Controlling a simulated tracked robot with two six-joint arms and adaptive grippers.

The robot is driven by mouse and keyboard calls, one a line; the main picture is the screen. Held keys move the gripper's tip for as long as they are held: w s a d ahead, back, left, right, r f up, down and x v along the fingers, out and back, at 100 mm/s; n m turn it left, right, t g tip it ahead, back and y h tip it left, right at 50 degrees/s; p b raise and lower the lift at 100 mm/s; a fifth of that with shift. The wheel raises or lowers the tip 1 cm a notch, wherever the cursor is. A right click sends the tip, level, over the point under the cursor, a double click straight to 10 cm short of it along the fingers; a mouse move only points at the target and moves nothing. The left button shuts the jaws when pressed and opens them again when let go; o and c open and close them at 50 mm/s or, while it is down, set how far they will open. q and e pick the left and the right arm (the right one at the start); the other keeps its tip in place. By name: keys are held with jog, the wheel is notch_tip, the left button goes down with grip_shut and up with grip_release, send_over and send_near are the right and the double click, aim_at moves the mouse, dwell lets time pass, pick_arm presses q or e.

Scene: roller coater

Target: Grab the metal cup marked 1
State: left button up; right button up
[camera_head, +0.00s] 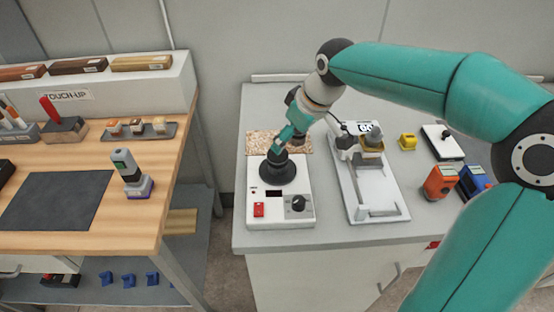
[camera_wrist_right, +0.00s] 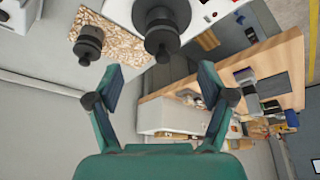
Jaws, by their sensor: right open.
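My right gripper (camera_head: 287,138) comes in from the right in the head view, above the white device and the speckled mat. In the wrist view my right gripper (camera_wrist_right: 160,82) is open, its fingers apart with nothing between them. A dark cylindrical cup-like thing (camera_wrist_right: 89,40) stands on the speckled tan mat (camera_wrist_right: 118,42), ahead and left of the fingers. I cannot read a 1 on it. In the head view the gripper covers much of the mat (camera_head: 264,138). My left gripper is in neither view.
A white device (camera_head: 260,225) with a dark round part (camera_head: 278,168) stands right in front of the mat. A white stand (camera_head: 380,207), a yellow block (camera_head: 407,142) and an orange instrument (camera_head: 440,182) are to its right. A wooden bench (camera_head: 150,220) stands left across a gap.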

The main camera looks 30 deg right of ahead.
aim_at(277, 157)
jog(key=x, duration=0.5)
jog(key=shift+w+f, duration=0.1)
jog(key=p+x, duration=0.1)
jog(key=x, duration=0.3)
jog(key=shift+a+f, duration=0.2)
jog(key=shift+w+f+p, duration=0.2)
jog(key=shift+f+p, duration=0.1)
jog(key=shift+f, duration=0.15)
jog(key=c, duration=1.3)
jog(key=shift+c, duration=0.6)
jog(key=shift+r, duration=0.25)
